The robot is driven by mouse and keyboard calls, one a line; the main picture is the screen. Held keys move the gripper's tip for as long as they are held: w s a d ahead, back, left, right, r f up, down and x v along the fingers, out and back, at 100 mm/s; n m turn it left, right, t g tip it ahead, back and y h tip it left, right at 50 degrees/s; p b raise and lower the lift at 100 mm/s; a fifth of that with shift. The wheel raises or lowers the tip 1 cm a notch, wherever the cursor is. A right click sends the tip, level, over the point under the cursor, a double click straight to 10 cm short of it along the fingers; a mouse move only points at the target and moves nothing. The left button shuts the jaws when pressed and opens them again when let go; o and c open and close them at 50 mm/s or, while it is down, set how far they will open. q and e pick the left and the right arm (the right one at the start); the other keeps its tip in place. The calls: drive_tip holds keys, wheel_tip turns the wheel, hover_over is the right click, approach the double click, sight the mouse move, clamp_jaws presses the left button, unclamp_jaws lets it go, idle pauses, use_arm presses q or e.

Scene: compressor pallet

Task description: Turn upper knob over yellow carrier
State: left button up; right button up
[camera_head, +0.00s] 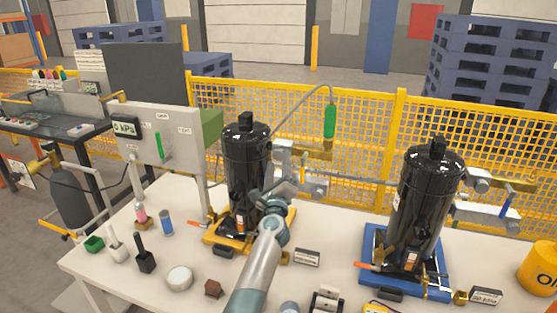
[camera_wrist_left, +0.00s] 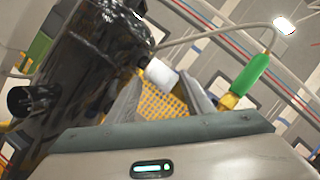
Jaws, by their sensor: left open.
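A black compressor (camera_head: 246,165) stands upright on the yellow carrier (camera_head: 212,238). A pale upper fitting (camera_head: 284,151) with a brass end sticks out to its right. In the left wrist view the compressor (camera_wrist_left: 85,75) fills the left side, and a short pale knob-like end (camera_wrist_left: 160,73) on a dark stem shows between the fingertips. My left gripper (camera_head: 283,183) is beside the compressor's right side, partly hidden by my arm and the fittings. Its open fingers (camera_wrist_left: 160,95) point at the knob-like end; I cannot tell whether they touch it. My right gripper is not in view.
A hose with a green handle (camera_head: 330,121) hangs to the right of the compressor. A second compressor (camera_head: 425,200) stands on a blue carrier (camera_head: 371,247). A grey gauge panel (camera_head: 165,145) stands at left. Small items lie along the table front, and a yellow mesh fence (camera_head: 370,135) is behind.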

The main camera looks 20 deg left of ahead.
sight(279, 154)
use_arm(q)
drive_tip(key=shift+x, duration=1.3)
drive_tip(key=c, duration=1)
drive_tip(key=shift+c, duration=0.2)
